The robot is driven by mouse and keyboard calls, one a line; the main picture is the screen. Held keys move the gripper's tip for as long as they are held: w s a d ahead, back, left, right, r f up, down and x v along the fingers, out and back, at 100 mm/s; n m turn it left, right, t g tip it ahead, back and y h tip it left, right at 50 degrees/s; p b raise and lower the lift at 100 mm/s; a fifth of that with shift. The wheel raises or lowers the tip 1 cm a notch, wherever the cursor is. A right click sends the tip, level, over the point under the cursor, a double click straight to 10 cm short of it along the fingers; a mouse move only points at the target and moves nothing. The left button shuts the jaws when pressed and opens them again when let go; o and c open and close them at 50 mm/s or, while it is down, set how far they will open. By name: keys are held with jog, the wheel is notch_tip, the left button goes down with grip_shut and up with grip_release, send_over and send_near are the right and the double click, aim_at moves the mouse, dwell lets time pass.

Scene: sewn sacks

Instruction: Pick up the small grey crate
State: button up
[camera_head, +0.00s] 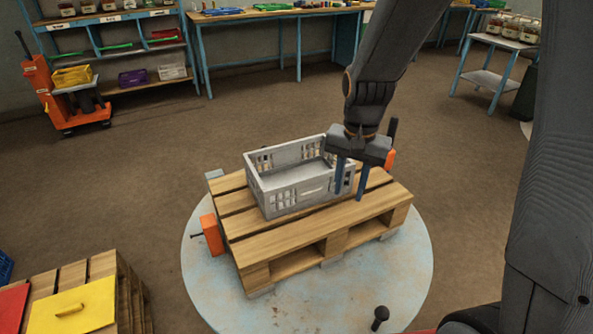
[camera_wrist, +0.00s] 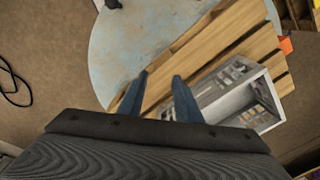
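The small grey crate (camera_head: 285,200) is open-topped with slotted walls and looks empty. It sits upright on a wooden pallet (camera_head: 290,258). My gripper (camera_head: 349,196) is over the pallet at the crate's right end, pointing down, its two blue fingers apart. In the head view one finger overlaps the crate's right end. In the wrist view the crate (camera_wrist: 237,92) lies to the right of the gripper (camera_wrist: 160,77), partly behind the right finger. Bare pallet shows between the fingers. Whether a finger touches the crate I cannot tell.
The pallet rests on a round pale-blue platform (camera_head: 210,285) with orange blocks (camera_head: 211,234) at its sides. Another pallet with a yellow lid (camera_head: 73,310) is at lower left. An orange trolley (camera_head: 45,85), shelves and workbenches (camera_head: 200,45) stand behind.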

aim_at(312, 177)
jog(key=w+a+f+m+p, duration=0.1)
jog(key=w+a+m, duration=0.1)
jog(key=w, duration=0.2)
jog(key=w+a+f+m+p, duration=0.1)
jog(key=w+a+m+p, duration=0.1)
jog(key=w, duration=0.2)
jog(key=w+a+f+m+p, duration=0.1)
jog(key=w+a+m, duration=0.1)
jog(key=w+m, duration=0.1)
jog(key=shift+w+a+f, duration=0.3)
jog(key=shift+w+a, duration=0.05)
jog(key=shift+w, duration=0.35)
jog(key=shift+a+f, duration=0.25)
jog(key=shift+f, duration=0.4)
jog(key=shift+f+m+p, duration=0.35)
jog(key=shift+f+m, duration=0.25)
jog(key=shift+f, duration=0.35)
jog(key=shift+w+f+p, duration=0.15)
jog(key=shift+f+p, duration=1.15)
jog(key=shift+f, duration=2.35)
grip_shut()
